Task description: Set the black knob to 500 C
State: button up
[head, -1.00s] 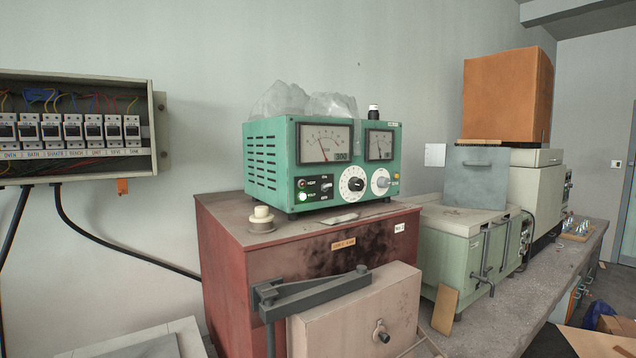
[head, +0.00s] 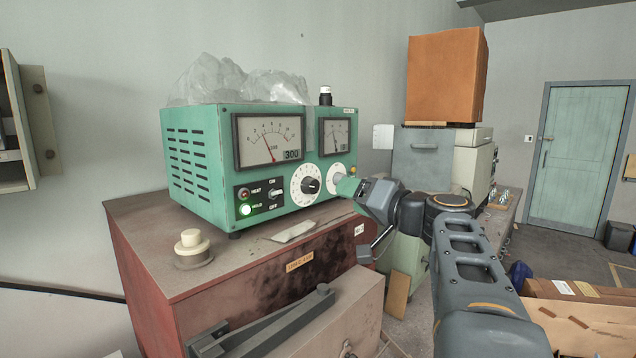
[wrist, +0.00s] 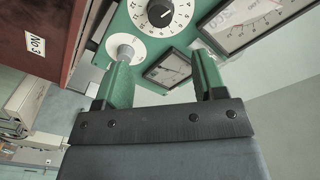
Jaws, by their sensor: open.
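The black knob (head: 310,185) sits on a white numbered dial on the front of the green controller (head: 190,160). My gripper (head: 347,184) is open and empty, to the right of the black knob and in front of the smaller dial (head: 334,172). In the wrist view its two green fingers (wrist: 163,70) are spread apart. One finger overlaps the smaller dial's grey knob (wrist: 125,52); I cannot tell if they touch.
The controller stands on a red-brown cabinet (head: 150,225) with a cream insulator (head: 192,243) and a flat scrap (head: 294,232). Clear plastic (head: 215,80) lies on the controller. Its green HOLD lamp (head: 245,210) is lit. A toggle switch (head: 276,193) sits left of the dial.

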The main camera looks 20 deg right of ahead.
aim_at(315, 186)
jog(key=p+x, duration=0.3)
jog(key=x, duration=0.7)
jog(key=shift+w+a, duration=0.2)
jog(key=shift+a, duration=0.05)
jog(key=shift+c, duration=0.2)
jog(key=c, duration=0.9)
